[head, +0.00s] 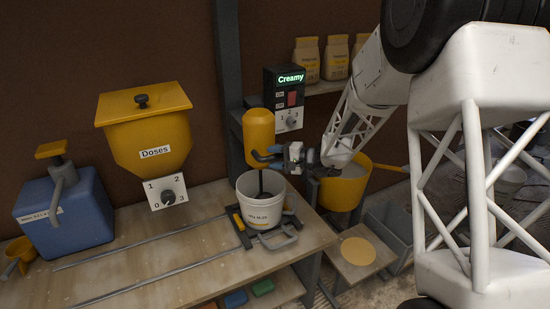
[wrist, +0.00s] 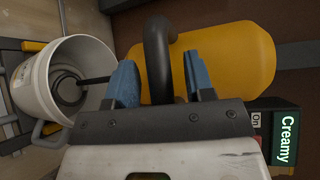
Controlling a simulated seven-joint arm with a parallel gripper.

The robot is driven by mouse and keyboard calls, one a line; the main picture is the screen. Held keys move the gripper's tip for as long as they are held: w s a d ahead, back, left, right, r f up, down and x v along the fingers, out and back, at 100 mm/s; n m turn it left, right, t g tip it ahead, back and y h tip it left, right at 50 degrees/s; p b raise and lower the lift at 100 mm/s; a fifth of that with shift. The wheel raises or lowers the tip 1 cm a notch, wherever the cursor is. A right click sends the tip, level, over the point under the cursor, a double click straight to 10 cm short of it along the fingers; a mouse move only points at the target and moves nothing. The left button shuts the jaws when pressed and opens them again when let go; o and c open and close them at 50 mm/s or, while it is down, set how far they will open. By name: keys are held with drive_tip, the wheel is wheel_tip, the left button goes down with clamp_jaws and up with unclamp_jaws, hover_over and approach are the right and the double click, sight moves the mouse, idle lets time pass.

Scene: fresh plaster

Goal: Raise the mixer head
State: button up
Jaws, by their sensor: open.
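The yellow mixer head (head: 259,132) is on the stand above a white bucket (head: 258,212), its dark shaft reaching down into the bucket. In the wrist view the mixer head (wrist: 232,55) lies ahead of my gripper, with its black curved handle (wrist: 157,45) in front. My gripper (head: 266,158) is at the front of the mixer head, near its lower part. Its blue fingers (wrist: 160,82) are open, one on each side of the handle, with gaps visible. The bucket (wrist: 42,85) also shows at the left of the wrist view.
A control box (head: 288,100) reading "Creamy" stands right behind the mixer head. A yellow bucket (head: 344,186) is to the right, below my arm. A yellow doses hopper (head: 150,125) and a blue canister (head: 68,215) are on the left. Rails (head: 150,275) run along the bench.

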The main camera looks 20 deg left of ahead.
clamp_jaws()
drive_tip(key=shift+r, duration=0.1)
wheel_tip(320, 180, up, 19)
idle(0.9)
drive_tip(key=shift+c, duration=0.6)
unclamp_jaws()
drive_tip(key=shift+r, duration=0.1)
drive_tip(key=shift+o, duration=0.6)
drive_tip(key=shift+d+f, duration=0.15)
drive_tip(key=shift+f, duration=0.05)
